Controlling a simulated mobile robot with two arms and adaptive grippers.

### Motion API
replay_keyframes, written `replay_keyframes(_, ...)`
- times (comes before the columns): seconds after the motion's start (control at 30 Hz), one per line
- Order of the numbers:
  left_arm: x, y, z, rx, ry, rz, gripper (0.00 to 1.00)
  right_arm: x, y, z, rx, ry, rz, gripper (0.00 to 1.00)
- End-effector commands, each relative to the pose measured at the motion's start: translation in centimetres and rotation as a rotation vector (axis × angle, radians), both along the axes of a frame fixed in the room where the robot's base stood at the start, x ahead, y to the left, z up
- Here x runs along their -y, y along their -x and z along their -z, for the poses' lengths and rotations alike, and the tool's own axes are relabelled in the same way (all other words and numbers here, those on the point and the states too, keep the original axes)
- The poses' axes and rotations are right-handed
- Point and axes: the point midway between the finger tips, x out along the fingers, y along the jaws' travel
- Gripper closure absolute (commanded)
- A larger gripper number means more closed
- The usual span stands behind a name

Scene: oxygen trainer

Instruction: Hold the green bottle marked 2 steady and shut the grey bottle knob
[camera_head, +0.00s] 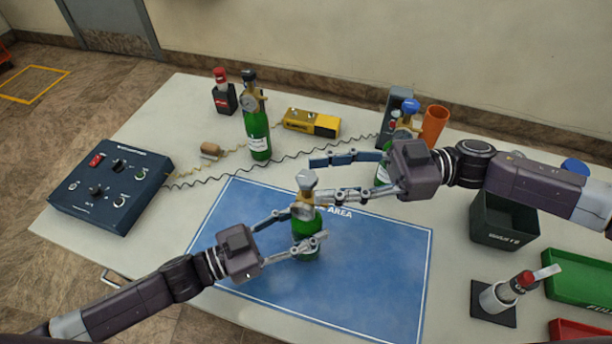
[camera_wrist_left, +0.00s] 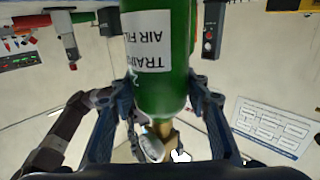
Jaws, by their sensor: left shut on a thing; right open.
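The green bottle (camera_head: 309,246) stands upright over the blue mat, and its grey knob (camera_head: 306,179) tops a brass valve. My left gripper (camera_head: 306,226) is shut around the bottle's upper body. In the left wrist view the bottle (camera_wrist_left: 160,85) appears upside down between the fingers, with a white label and what looks like a 2.
A second green bottle (camera_head: 257,135) stands at the back beside a yellow device (camera_head: 312,122). A third bottle with a blue knob (camera_head: 410,106) is partly behind my right gripper. A dark control box (camera_head: 112,187) is left; a dark bin (camera_head: 503,221) is right. The mat's front (camera_head: 350,305) is clear.

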Motion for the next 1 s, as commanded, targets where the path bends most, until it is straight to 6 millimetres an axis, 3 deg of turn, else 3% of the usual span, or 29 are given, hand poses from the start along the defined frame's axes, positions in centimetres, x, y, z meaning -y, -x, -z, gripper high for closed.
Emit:
replay_keyframes(0.23, 0.0, 0.0, 0.1, -0.001, 0.0, 0.0, 1.0, -3.2, 0.4, -0.1, 0.001, -0.001, -0.002, 0.57)
replay_keyframes(0.6, 0.0, 0.0, 0.1, -0.001, 0.0, 0.0, 1.0, -3.7, 0.5, 0.0, 0.001, 0.0, 0.0, 0.57)
replay_keyframes(1.0, 0.0, 0.0, 0.1, -0.001, 0.0, 0.0, 1.0, -3.7, 0.4, 0.0, 0.001, 0.001, 0.001, 1.0)
